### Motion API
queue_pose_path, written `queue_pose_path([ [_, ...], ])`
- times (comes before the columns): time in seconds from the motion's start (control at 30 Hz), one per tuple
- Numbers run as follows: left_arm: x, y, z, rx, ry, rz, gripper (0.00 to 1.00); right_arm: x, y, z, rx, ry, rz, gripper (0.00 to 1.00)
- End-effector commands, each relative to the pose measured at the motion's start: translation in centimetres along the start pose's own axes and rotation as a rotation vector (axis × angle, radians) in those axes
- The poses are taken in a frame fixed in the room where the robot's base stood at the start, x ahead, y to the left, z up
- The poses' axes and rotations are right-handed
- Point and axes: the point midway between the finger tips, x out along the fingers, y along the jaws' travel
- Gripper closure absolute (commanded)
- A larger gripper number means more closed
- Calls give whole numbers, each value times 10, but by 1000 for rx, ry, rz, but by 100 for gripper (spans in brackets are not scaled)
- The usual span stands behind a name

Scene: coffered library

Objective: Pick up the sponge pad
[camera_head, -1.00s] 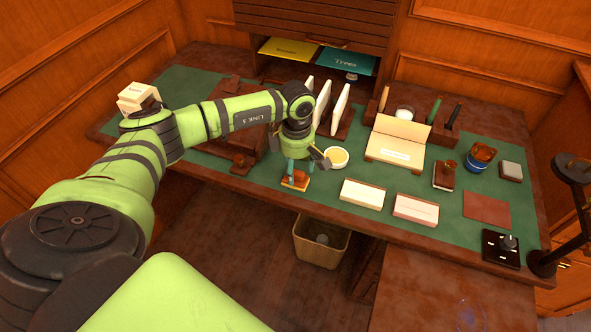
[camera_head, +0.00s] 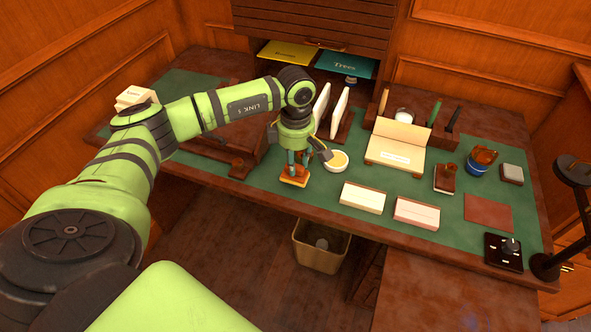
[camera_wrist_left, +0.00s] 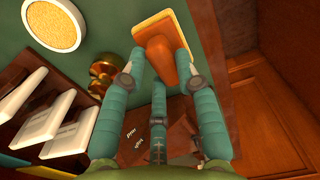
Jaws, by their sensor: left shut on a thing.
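The sponge pad (camera_head: 294,178) is an orange-brown block with a raised handle and a yellow rim. It is at the front edge of the desk, below my left gripper (camera_head: 298,158). In the left wrist view, the pad (camera_wrist_left: 151,29) is at the top centre, and my left gripper (camera_wrist_left: 161,65) has its teal fingers closed around the orange handle. I cannot tell whether the pad's underside touches the desk. My right gripper does not show in either view.
A round white dish with a yellow fill (camera_head: 336,161) stands just right of the gripper. Upright white cards (camera_head: 340,112) are behind it. Two pale blocks (camera_head: 363,197) (camera_head: 416,212) lie farther right. A waste bin (camera_head: 320,250) stands below the desk edge.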

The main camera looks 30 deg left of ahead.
Motion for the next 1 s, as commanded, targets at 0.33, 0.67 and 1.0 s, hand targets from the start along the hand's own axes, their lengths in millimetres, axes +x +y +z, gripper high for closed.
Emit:
queue_pose_path([
  [0.33, -46, 9, 75, 5, -2, 4, 100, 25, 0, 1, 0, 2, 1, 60],
  [0.67, -71, 14, 113, 0, 0, 1, 100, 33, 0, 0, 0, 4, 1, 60],
  [1.0, -74, 14, 116, -1, 0, 0, 100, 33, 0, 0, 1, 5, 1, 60],
])
